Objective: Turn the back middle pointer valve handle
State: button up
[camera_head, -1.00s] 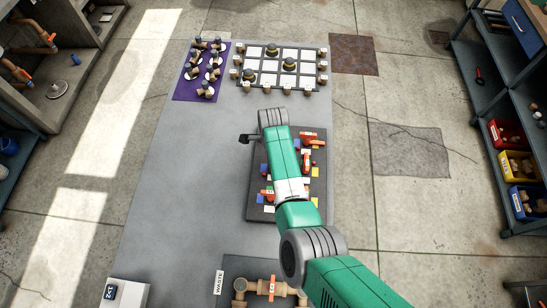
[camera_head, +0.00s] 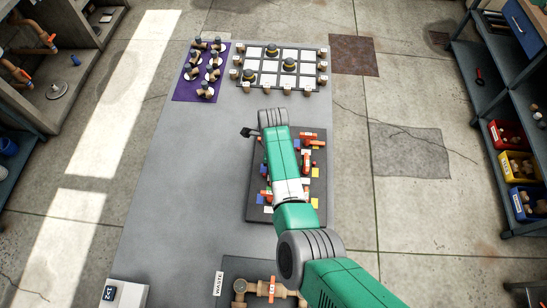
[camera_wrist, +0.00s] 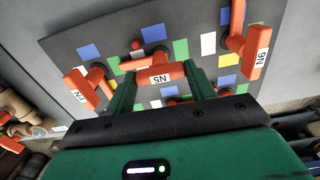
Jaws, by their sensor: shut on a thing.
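The dark valve board (camera_head: 253,211) lies on the grey floor mat, with orange-red pointer handles and colored squares on it. In the wrist view, the handle tagged N5 (camera_wrist: 148,64) lies nearly level across the picture on the board (camera_wrist: 62,47). My gripper (camera_wrist: 160,72) is shut on this handle, its two green fingers reaching up to it. A handle tagged N6 (camera_wrist: 243,40) stands apart on the right, and another (camera_wrist: 80,88) is tilted on the left. In the head view, my arm covers the gripper and the middle of the board.
Pipes with an orange handle (camera_head: 271,287) lie at the near edge. A grid board (camera_head: 259,83) and a purple board (camera_head: 183,88) with small fittings are at the far side. Shelves with bins (camera_head: 518,166) stand at the right. The mat left of the valve board is clear.

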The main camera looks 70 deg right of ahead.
jog(key=o, duration=1)
notch_tip(320, 180, up, 8)
jog(key=shift+f+p, duration=0.1)
jog(key=shift+p, duration=0.35)
